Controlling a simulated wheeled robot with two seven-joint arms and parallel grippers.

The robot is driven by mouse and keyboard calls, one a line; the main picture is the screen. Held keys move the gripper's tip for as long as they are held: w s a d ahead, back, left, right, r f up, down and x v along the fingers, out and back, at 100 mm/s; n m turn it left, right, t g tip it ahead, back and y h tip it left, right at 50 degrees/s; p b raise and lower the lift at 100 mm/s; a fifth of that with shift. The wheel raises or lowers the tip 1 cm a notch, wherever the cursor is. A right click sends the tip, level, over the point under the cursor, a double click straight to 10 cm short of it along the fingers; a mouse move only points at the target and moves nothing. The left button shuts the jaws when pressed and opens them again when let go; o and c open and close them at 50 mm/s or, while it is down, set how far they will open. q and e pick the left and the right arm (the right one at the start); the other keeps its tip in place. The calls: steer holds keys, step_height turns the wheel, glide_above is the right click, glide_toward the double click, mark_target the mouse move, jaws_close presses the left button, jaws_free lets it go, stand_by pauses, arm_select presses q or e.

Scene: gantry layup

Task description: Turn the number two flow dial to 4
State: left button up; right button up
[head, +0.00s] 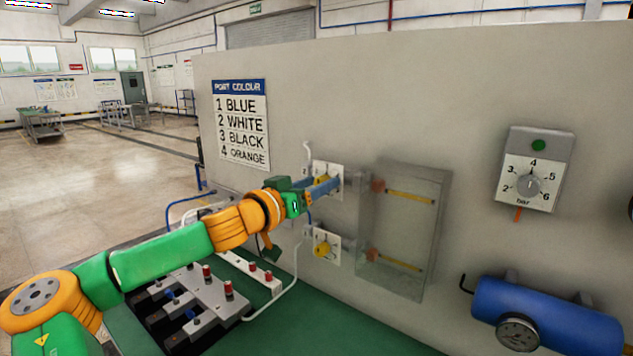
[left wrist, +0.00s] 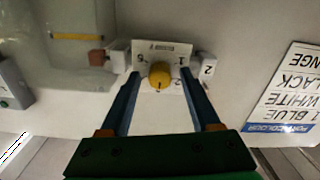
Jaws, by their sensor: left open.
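The upper flow dial, a yellow knob on a white plate (head: 334,169), is on the grey wall, partly hidden by my left gripper (head: 324,186). In the left wrist view the yellow knob (left wrist: 160,73) sits between the two blue fingers, with a tag (left wrist: 207,69) reading 2 beside its plate. My left gripper (left wrist: 160,80) is open, its fingers apart on either side of the knob, with gaps showing. The dial's setting is too small to read surely. A second yellow dial (head: 323,249) is below it. My right gripper is not in view.
A clear cover box (head: 405,225) with yellow rods stands right of the dials. Farther right are a bar gauge dial (head: 529,184) and a blue cylinder (head: 545,318). A port colour sign (head: 241,125) hangs left. Grey fixtures (head: 190,305) lie below my arm.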

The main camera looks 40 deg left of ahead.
arm_select(q)
jaws_close()
steer(key=shift+m, duration=0.3)
steer(key=m, duration=0.4)
steer(key=shift+m, duration=0.4)
steer(key=m, duration=0.6)
steer(key=shift+m, duration=0.3)
jaws_free()
steer(key=shift+w, duration=0.1)
steer(key=shift+f, duration=0.1)
